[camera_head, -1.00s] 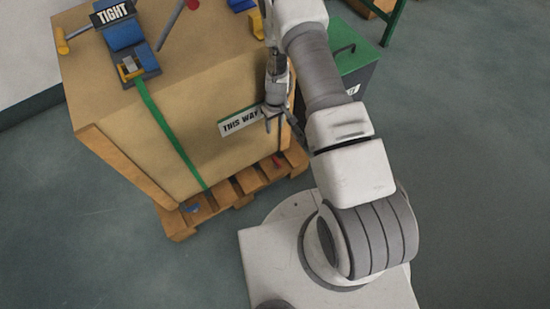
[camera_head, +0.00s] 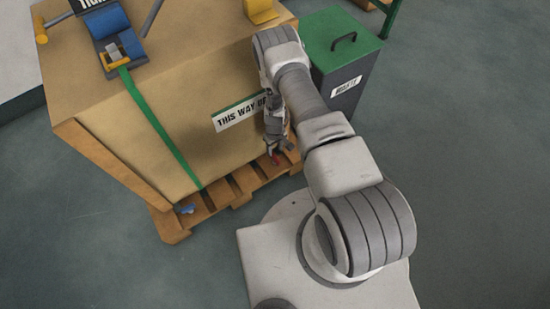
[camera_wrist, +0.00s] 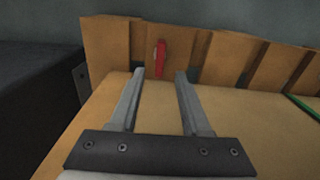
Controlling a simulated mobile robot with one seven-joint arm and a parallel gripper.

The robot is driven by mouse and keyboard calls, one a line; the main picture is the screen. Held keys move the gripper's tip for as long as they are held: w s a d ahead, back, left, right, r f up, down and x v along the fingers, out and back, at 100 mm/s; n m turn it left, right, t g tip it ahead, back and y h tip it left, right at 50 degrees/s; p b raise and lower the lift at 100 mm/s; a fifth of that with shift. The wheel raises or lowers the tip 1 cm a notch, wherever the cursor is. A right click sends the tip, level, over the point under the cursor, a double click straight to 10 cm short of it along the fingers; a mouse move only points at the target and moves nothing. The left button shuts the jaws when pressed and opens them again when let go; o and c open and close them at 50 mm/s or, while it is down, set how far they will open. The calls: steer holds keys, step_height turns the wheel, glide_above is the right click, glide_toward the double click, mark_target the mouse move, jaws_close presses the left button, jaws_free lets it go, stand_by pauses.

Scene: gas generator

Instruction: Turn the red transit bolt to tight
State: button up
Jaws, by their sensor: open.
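The red transit bolt (camera_wrist: 160,58) shows in the wrist view as a narrow upright red piece against the wooden pallet, just beyond the fingertips and between their lines. In the head view the red bolt (camera_head: 275,160) is a small spot low on the pallet, partly hidden by my gripper. My gripper (camera_wrist: 160,73) is open and empty, its two fingers pointing at the bolt with a gap left. In the head view my gripper (camera_head: 274,146) hangs down beside the crate's front face, close to the bolt.
The large crate (camera_head: 165,150) stands on the wooden pallet (camera_head: 222,192). A green strap (camera_head: 160,130) runs down its face, with a blue piece (camera_head: 187,209) low on the pallet. A dark waste bin with a green lid (camera_head: 325,35) stands close right of my arm. Floor in front is clear.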

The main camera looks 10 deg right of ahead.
mark_target(275, 158)
step_height(275, 158, down, 6)
steer(key=shift+f+b, duration=0.2)
steer(key=shift+b, duration=0.8)
jaws_close()
